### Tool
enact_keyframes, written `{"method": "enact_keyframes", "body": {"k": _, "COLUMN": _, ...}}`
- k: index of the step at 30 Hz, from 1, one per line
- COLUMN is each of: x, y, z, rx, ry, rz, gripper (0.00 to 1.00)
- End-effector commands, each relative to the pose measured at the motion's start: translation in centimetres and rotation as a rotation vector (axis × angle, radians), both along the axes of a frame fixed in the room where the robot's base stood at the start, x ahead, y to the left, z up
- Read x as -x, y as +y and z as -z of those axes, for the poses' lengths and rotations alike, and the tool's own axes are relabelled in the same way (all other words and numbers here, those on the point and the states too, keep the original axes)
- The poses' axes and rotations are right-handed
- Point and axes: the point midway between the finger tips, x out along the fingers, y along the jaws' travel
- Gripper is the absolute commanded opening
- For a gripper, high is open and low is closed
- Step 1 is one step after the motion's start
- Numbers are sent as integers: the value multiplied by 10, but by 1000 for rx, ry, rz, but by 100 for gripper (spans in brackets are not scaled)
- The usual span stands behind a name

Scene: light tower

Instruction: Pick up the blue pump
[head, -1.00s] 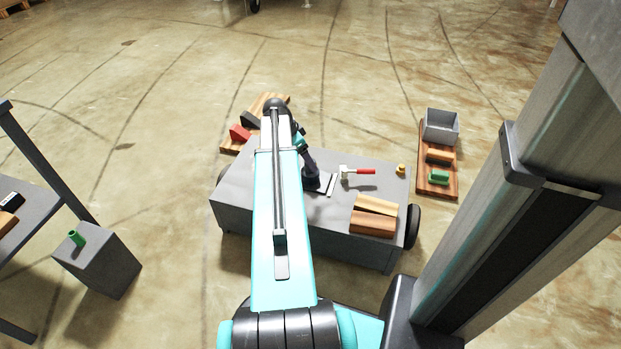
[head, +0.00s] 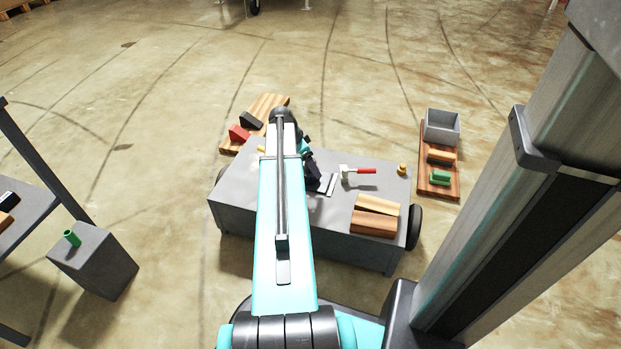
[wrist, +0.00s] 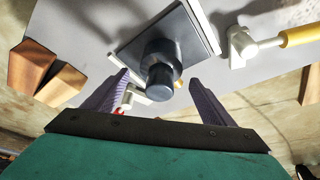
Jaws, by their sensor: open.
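The pump shows in the wrist view as a dark blue-grey stepped cylinder (wrist: 161,66) on a dark square plate with a pale border (wrist: 195,22). My gripper (wrist: 156,78) is open, with its two purple-grey fingers apart and the pump's end showing beyond and between their tips. I see no contact, and the remaining gap is hard to judge. In the head view my gripper (head: 313,181) is tilted over the grey table (head: 235,200), beside the plate (head: 328,185). The pump itself is largely hidden there by the gripper and arm.
A red-handled tool (head: 362,171), wooden blocks (head: 374,222) and a small yellow piece (head: 402,169) are on the table. A yellow-handled tool (wrist: 297,36) lies near the plate. A board with a grey bin (head: 442,127) is right; a grey pedestal (head: 95,265) is left.

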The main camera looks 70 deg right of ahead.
Motion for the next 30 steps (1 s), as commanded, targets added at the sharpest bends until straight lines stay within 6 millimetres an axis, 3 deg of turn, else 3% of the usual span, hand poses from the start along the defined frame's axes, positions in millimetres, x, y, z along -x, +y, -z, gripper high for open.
{"method": "enact_keyframes", "body": {"k": 1, "x": 2, "y": -2, "z": 9, "rx": -1, "ry": 1, "rz": 0, "gripper": 78}}
{"method": "enact_keyframes", "body": {"k": 6, "x": 4, "y": -5, "z": 17, "rx": 0, "ry": 0, "rz": 0, "gripper": 78}}
{"method": "enact_keyframes", "body": {"k": 23, "x": 5, "y": -6, "z": 17, "rx": -1, "ry": 1, "rz": 0, "gripper": 78}}
{"method": "enact_keyframes", "body": {"k": 30, "x": 5, "y": -6, "z": 17, "rx": -1, "ry": 1, "rz": 0, "gripper": 39}}
